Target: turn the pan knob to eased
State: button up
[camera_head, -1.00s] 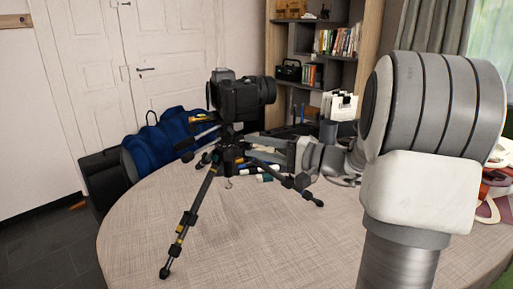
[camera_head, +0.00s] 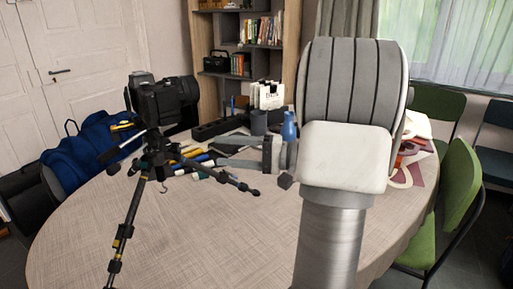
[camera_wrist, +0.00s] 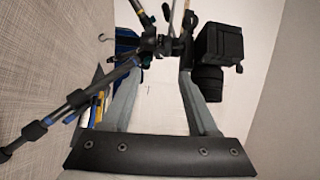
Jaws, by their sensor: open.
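A black camera (camera_head: 165,98) sits on top of a tripod (camera_head: 126,225) that stands on the table. The tripod head (camera_head: 155,143) is below the camera, with a handle (camera_head: 122,150) sticking out to the left. I cannot single out the pan knob. My gripper (camera_head: 222,152) is open and empty, to the right of the tripod head, its fingers pointing left at it. In the wrist view, the tripod head (camera_wrist: 163,44) shows beyond and between the fingertips, apart from them. The camera (camera_wrist: 218,45) is on the right there, and a tripod leg (camera_wrist: 75,100) on the left.
Pens and tools (camera_head: 192,158) lie on the table (camera_head: 190,240) behind the tripod. A blue bag (camera_head: 75,155) is at the left.

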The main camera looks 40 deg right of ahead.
jog(key=p+v, duration=0.1)
jog(key=v, duration=0.6)
dwell(0.3)
jog(key=s+a+f+n+g, duration=0.1)
jog(key=a+f+n+g, duration=0.2)
jog(key=a+g, duration=1.1)
jog(key=s+a+n+t+h, duration=0.6)
jog(key=s+a+h, duration=0.3)
jog(key=s+h, duration=0.2)
jog(key=shift+f+h, duration=0.2)
jog(key=shift+h, duration=0.3)
